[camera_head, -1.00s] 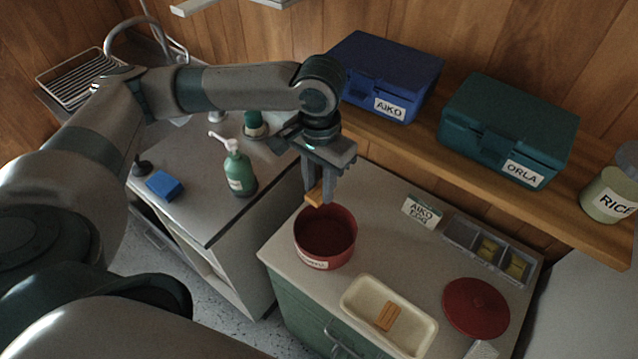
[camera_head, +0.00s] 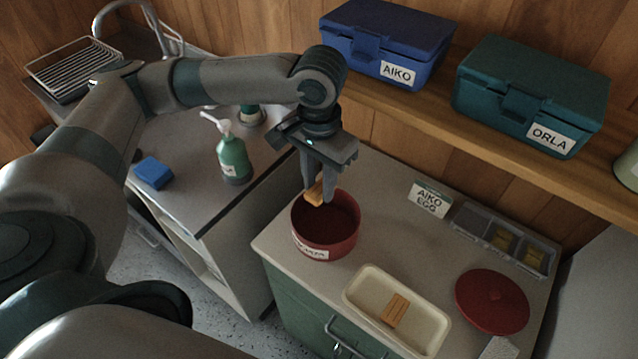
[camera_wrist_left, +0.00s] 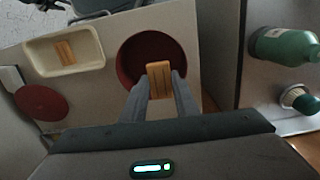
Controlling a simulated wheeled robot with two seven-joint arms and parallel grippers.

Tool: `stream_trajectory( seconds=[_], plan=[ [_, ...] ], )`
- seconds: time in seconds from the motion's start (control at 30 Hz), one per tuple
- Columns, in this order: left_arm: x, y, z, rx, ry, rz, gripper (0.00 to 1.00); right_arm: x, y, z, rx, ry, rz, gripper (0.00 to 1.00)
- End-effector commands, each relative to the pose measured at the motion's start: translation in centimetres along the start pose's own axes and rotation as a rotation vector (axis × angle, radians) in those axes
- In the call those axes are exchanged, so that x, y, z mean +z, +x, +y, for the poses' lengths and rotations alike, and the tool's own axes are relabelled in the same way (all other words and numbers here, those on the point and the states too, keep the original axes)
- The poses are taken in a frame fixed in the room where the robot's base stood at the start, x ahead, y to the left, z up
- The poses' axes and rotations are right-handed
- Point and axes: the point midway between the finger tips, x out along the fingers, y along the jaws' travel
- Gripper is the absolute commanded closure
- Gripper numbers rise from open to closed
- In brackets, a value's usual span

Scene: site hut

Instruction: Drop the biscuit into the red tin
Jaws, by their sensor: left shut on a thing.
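My left gripper (camera_head: 322,193) is shut on a tan biscuit (camera_head: 314,192) and points down over the red tin (camera_head: 327,245). The tin stands open on the cabinet top with a label on its front. In the left wrist view the biscuit (camera_wrist_left: 159,81) sits between the fingertips and overlaps the near part of the tin's opening (camera_wrist_left: 143,50). The biscuit appears at or just above rim height; its exact height is hard to tell. A second biscuit (camera_head: 395,310) lies in the cream tray (camera_head: 432,337). My right gripper is not in view.
A round red lid (camera_head: 492,301) lies right of the tray. Behind are an "AIKO EGG" card (camera_head: 430,199) and a grey divided box (camera_head: 471,219) with yellow items. Blue (camera_head: 385,40) and teal (camera_head: 530,95) boxes stand on the shelf. A green pump bottle (camera_head: 234,158) stands on the left counter.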

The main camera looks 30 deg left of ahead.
Motion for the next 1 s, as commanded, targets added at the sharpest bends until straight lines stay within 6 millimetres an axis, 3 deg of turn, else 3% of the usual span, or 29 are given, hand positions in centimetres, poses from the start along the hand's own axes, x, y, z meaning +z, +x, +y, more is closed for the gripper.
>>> stream_trajectory(
  seconds=[0.37,0.4,0.5,1.0],
  plan=[
    [0.0,0.15,-0.01,0.0,0.0,0.0,0.94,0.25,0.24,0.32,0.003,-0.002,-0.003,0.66],
    [0.01,0.15,-0.01,0.0,0.0,0.0,0.68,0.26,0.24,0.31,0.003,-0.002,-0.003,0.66],
    [0.01,0.16,-0.01,0.0,0.0,0.0,0.51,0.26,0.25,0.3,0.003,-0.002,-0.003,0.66],
    [-0.07,-0.77,0.03,0.001,0.0,0.001,0.51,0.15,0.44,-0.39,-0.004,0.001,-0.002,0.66]
  ],
)
